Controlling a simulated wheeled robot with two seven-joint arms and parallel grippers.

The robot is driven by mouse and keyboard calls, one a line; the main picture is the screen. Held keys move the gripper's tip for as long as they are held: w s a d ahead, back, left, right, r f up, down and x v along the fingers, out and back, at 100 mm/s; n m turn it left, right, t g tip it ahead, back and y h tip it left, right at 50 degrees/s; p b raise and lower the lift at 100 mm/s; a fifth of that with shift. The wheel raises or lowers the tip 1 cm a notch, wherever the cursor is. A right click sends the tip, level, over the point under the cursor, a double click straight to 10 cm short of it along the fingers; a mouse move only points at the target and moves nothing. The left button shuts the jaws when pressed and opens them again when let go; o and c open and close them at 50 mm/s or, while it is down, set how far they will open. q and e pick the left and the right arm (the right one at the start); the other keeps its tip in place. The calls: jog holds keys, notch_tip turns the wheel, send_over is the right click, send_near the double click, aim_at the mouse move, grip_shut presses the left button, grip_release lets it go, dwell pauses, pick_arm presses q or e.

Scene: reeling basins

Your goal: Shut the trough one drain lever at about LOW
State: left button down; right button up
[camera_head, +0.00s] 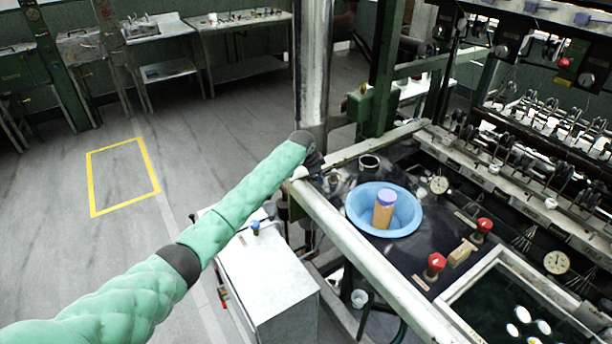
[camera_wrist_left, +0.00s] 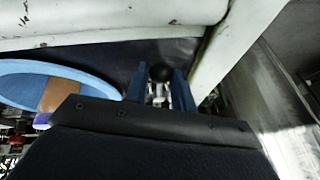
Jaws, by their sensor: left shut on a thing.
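In the left wrist view, my left gripper (camera_wrist_left: 157,88) has its two blue fingers on either side of a lever (camera_wrist_left: 161,73) with a black ball knob and a metal shaft. The gripper is shut on this lever, beside a pale frame bar. In the head view my green-sleeved left arm reaches to the bench's corner; its dark wrist hides the lever and most of the fingers. I cannot read any LOW mark or the lever's angle. A trough (camera_head: 470,285) with dark water and several white cocoons is at lower right. My right gripper is not in view.
A blue basin (camera_head: 354,213) holding a brown cylinder (camera_head: 382,216) stands on the dark bench top. Two red-knobbed valves (camera_head: 435,263) and dial gauges are nearby. A pale rail (camera_head: 365,255) edges the bench. A white cabinet (camera_head: 268,275) stands below the arm. Open floor lies left.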

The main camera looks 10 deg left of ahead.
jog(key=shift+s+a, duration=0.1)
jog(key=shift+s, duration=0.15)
pick_arm(q)
jog(key=c, duration=1.2)
grip_release()
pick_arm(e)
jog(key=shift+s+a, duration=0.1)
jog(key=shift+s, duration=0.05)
pick_arm(q)
jog(key=shift+r, duration=0.15)
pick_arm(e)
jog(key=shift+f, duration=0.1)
pick_arm(q)
jog(key=shift+s+a+r+b, duration=0.1)
jog(key=shift+s+r+b, duration=0.05)
jog(key=shift+r+b, duration=0.15)
jog(key=shift+b+v, duration=1.1)
jog(key=shift+v, duration=2.3)
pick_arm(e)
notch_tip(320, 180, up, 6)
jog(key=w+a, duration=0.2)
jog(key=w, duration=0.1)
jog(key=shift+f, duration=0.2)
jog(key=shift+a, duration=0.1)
